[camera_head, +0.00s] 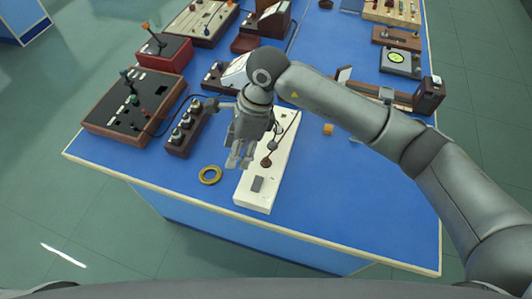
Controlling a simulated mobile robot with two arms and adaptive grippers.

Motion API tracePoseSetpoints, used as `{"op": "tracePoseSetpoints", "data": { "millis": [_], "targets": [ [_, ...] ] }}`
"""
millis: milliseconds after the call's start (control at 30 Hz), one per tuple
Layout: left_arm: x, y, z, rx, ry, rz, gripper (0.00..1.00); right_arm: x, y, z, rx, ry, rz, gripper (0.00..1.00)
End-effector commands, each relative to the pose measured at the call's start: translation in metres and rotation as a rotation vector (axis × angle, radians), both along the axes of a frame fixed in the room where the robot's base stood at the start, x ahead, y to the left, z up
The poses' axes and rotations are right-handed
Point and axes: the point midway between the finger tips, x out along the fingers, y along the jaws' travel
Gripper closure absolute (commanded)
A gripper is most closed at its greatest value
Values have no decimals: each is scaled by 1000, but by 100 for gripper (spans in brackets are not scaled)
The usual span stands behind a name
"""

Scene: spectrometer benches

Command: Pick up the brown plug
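A small brown round piece (266,162), which looks like the brown plug, sits on the long white strip (250,201) on the blue bench. A thin dark cord or rod runs up from near it. My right gripper (239,165) comes in from the right and points down over the left edge of the strip, just left of the brown piece. Its fingers look apart with nothing between them. The gripper and wrist hide part of the strip's left side. My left gripper is out of view.
A dark block with several knobs (184,128) and a brown control panel (118,116) stand further left. The bench's front right is clear.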

Motion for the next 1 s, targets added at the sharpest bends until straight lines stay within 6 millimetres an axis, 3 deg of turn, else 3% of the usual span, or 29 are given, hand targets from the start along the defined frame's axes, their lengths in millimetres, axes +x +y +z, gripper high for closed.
{"op": "tracePoseSetpoints", "data": {
  "millis": [100,267,600,767,1000],
  "targets": [
    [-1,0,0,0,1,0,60,25,-38,0,-186,-79,8,56],
    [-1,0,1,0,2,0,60,38,-63,0,-301,-117,8,56],
    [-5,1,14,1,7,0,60,38,-65,-46,-310,-118,7,56],
    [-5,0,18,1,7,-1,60,38,-65,-56,-310,-119,7,56],
    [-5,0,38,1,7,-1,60,34,-65,-84,-309,-117,7,56]
  ]
}}
